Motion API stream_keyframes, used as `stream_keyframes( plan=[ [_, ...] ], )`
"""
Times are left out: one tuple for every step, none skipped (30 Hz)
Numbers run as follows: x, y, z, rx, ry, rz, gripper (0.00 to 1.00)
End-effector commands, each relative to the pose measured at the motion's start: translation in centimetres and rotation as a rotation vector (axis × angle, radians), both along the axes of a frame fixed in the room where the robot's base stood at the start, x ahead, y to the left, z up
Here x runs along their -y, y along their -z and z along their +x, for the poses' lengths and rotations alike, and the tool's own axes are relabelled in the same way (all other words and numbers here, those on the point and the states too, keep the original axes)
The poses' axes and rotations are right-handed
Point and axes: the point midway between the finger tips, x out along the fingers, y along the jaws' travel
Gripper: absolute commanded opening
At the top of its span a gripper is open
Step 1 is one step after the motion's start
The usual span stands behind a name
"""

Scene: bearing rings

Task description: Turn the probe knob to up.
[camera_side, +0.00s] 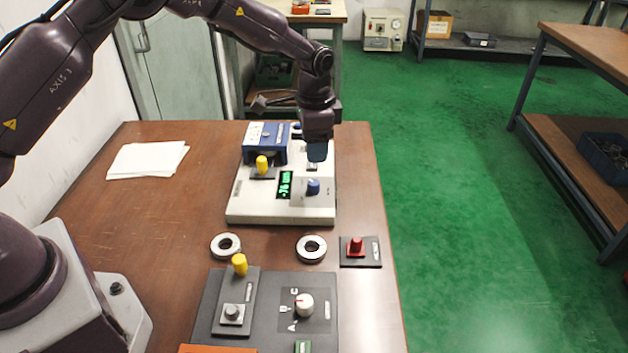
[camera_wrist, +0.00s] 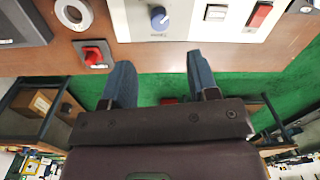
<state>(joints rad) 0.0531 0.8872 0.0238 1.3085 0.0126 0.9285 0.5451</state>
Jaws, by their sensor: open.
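A blue knob (camera_side: 313,187) stands on the front right of a pale measuring device (camera_side: 252,212) with a green display. It also shows in the wrist view (camera_wrist: 158,18), with a pale pointer line and small lettering beside it. The labels are too small to read, so I cannot tell which is the probe knob. My gripper (camera_side: 317,152) is over the device's back right part, behind the blue knob. In the wrist view its fingers (camera_wrist: 158,62) are apart and empty.
A red knob on a black plate (camera_side: 356,246) and two metal rings (camera_side: 312,249) (camera_side: 227,246) lie in front of the device. Yellow-topped levers (camera_side: 262,165) (camera_side: 239,265) and a blue box (camera_side: 266,143) stand close by. Paper (camera_side: 147,160) lies left; the table's left middle is clear.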

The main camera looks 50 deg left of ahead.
Motion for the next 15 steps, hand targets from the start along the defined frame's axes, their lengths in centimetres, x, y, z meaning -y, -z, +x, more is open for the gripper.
stream_keyframes(
  plan=[
    [0.0,1.2,-0.1,-0.006,0.0,0.0,0.54],
    [0.0,1.9,-0.1,-0.006,0.0,0.0,0.54],
    [-0.1,2.8,-0.1,-0.006,-0.001,0.0,0.54],
    [-0.1,3.4,0.0,-0.005,-0.001,0.0,0.54],
    [-0.1,4.1,0.0,-0.005,-0.001,0.0,0.54],
    [-0.1,4.9,0.0,-0.005,-0.001,0.0,0.54],
    [-0.1,5.5,0.0,-0.004,-0.001,0.0,0.54],
    [-0.1,6.1,0.0,-0.005,-0.001,0.0,0.54],
    [-0.1,6.7,0.1,-0.003,-0.001,-0.001,0.54],
    [-0.2,7.2,0.1,-0.003,-0.001,-0.001,0.54],
    [-0.2,7.7,0.0,-0.004,-0.001,0.0,0.54],
    [-0.2,8.2,0.1,-0.003,-0.001,-0.001,0.54],
    [-0.2,8.6,0.1,-0.003,-0.001,-0.001,0.54],
    [-0.2,8.9,0.1,-0.001,-0.001,0.0,0.54],
    [-0.2,9.2,0.2,-0.001,-0.001,-0.001,0.54]
  ],
)
